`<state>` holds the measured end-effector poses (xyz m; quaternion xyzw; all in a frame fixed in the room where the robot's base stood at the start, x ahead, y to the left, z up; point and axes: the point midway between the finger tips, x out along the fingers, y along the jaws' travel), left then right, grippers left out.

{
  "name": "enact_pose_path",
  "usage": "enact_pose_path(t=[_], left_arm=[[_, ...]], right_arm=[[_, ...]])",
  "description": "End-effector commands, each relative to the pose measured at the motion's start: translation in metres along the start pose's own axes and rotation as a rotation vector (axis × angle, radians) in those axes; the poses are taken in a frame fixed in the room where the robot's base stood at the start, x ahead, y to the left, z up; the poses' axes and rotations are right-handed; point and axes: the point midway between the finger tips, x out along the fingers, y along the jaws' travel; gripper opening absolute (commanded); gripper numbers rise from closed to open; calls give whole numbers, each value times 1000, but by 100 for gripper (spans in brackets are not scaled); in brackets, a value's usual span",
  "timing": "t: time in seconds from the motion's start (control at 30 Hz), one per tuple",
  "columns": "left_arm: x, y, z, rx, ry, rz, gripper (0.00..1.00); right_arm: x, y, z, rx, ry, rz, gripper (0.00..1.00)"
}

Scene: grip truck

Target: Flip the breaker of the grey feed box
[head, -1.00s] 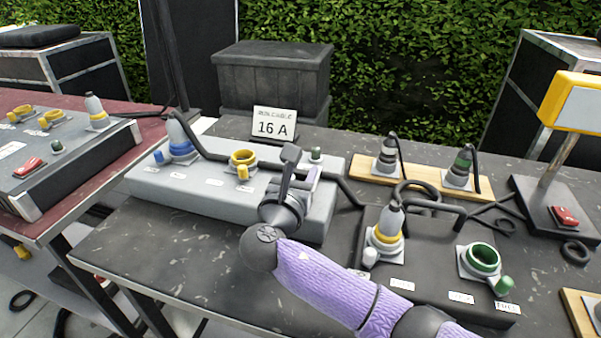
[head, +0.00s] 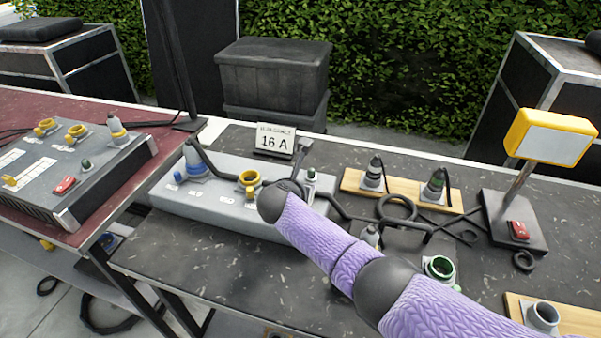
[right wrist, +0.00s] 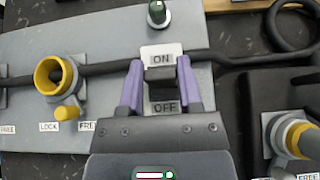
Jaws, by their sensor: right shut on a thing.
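The grey feed box (head: 207,213) lies on the dark table, left of the middle in the head view. It bears a blue plug (head: 195,163), a yellow socket (head: 248,181) and a green lamp (head: 311,174). In the right wrist view its breaker has a black toggle (right wrist: 160,74) between an ON label above and an OFF label below. My right gripper (right wrist: 160,70) is shut on the toggle, one purple finger on each side. The toggle sits close below ON. In the head view my arm hides the breaker and the fingers. My left gripper is not in view.
A 16 A sign (head: 275,141) stands behind the box. A dark feed box with a green socket (head: 439,268) is partly behind my arm. Another box (head: 32,190) is on the red table. A yellow-framed display (head: 550,137) stands right.

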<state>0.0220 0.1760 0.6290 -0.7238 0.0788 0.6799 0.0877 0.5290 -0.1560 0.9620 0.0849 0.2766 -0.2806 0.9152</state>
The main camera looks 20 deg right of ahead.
Motion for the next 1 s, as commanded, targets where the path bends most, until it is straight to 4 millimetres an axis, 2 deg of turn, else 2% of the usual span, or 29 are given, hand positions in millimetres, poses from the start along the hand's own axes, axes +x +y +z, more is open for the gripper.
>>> enact_pose_path(t=[0.03, 0.17, 0.5, 1.0], left_arm=[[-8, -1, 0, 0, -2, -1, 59], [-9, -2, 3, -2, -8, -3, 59], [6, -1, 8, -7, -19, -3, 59], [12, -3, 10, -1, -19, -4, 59]], right_arm=[[-1, 0, 7, 4, 34, -1, 0], [5, 1, 6, 2, 138, 0, 0], [15, 1, 6, 1, 331, 1, 0], [17, 0, 8, 0, 405, 1, 0]])
